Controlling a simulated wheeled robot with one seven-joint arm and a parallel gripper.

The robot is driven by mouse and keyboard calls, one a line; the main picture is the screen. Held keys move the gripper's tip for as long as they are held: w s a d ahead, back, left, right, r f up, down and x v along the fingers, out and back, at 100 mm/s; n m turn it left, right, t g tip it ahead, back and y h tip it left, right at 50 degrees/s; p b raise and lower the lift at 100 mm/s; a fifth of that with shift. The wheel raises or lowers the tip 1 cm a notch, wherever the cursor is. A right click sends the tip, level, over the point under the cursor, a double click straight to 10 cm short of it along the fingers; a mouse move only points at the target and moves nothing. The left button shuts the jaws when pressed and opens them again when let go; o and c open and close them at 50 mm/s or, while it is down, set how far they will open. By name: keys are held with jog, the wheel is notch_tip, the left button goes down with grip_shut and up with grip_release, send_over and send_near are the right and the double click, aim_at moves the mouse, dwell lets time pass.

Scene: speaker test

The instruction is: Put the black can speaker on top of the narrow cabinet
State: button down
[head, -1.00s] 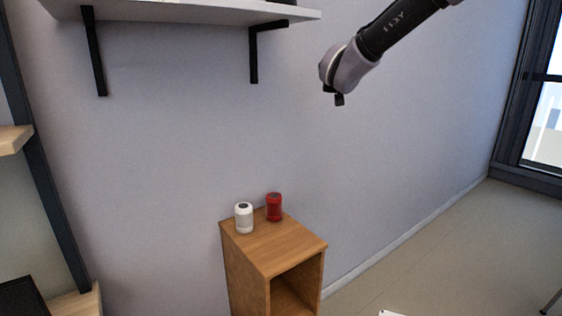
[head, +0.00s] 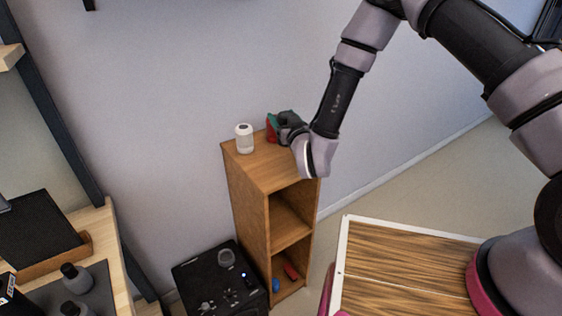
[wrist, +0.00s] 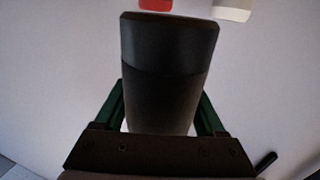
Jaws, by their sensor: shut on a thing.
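The black can speaker (wrist: 165,75) fills the middle of the wrist view, between the two green fingers of my gripper (wrist: 160,100). My gripper is shut on it. In the head view my gripper (head: 281,122) is at the back right of the top of the narrow wooden cabinet (head: 262,170). The black speaker cannot be told apart from the dark gripper there. I cannot tell whether it touches the cabinet top.
A white can speaker (head: 244,138) stands at the cabinet's back left. A red can speaker (head: 271,131) is partly hidden beside my gripper. The cabinet's front left top is clear. A black box (head: 205,268) with small items is below left; a wood-grain tabletop (head: 400,265) is lower right.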

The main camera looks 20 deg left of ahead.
notch_tip(320, 180, down, 9)
jog(key=shift+f, duration=0.2)
dwell(0.4)
grip_release()
jog(key=shift+f, duration=0.1)
jog(key=v, duration=1.2)
jog(key=shift+s, duration=0.1)
